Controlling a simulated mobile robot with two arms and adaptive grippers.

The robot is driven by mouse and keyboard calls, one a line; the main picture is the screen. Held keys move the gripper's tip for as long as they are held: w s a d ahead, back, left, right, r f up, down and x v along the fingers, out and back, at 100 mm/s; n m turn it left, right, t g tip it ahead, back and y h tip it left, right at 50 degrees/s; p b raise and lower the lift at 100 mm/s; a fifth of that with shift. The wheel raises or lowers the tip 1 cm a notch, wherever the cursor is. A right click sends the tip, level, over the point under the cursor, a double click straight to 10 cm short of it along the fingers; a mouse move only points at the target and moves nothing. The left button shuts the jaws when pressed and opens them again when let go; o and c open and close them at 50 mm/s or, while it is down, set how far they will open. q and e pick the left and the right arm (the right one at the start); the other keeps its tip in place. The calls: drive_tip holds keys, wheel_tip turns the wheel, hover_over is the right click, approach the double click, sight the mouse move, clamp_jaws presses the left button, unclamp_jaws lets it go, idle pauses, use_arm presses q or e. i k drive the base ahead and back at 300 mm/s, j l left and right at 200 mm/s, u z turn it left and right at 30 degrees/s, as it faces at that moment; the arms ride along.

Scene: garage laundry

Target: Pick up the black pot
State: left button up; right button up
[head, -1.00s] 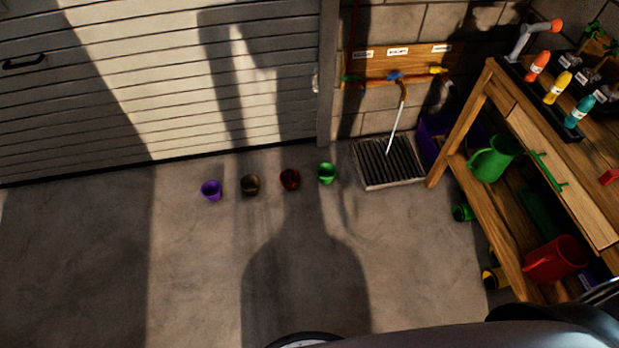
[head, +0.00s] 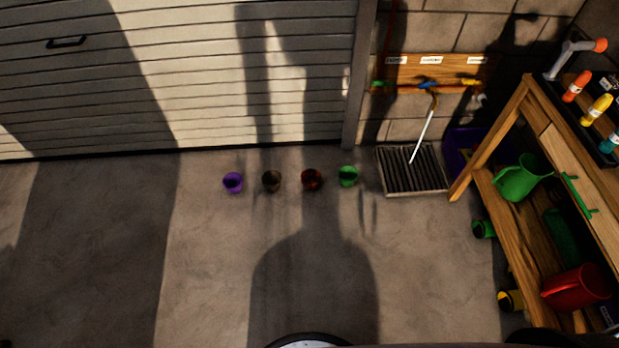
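Several small pots stand in a row on the concrete floor near the garage door in the head view. The black pot (head: 271,181) looks dark brownish-black and is second from the left. A purple pot (head: 233,182) is to its left. A dark red pot (head: 312,180) and a green pot (head: 348,176) are to its right. The pots stand apart from one another, and a shadow falls over part of the row. Neither of my grippers shows in this view.
A closed garage door (head: 200,80) is behind the pots. A wooden workbench (head: 487,155) with a green jug (head: 521,178) and a red jug (head: 577,288) stands at right. Floor before the pots is clear.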

sight(271, 179)
drive_tip(key=i+l+z, duration=0.15)
drive_tip(key=l, duration=0.4)
drive_tip(key=i+l+z, duration=0.2)
drive_tip(key=i+l, duration=0.2)
drive_tip(key=i+l+z, duration=0.15)
drive_tip(key=i+l, duration=0.2)
drive_tip(key=l, duration=0.2)
drive_tip(key=i+j, duration=0.1)
drive_tip(key=j, duration=0.6)
drive_tip(key=i+j, duration=0.15)
drive_tip(key=j, duration=0.2)
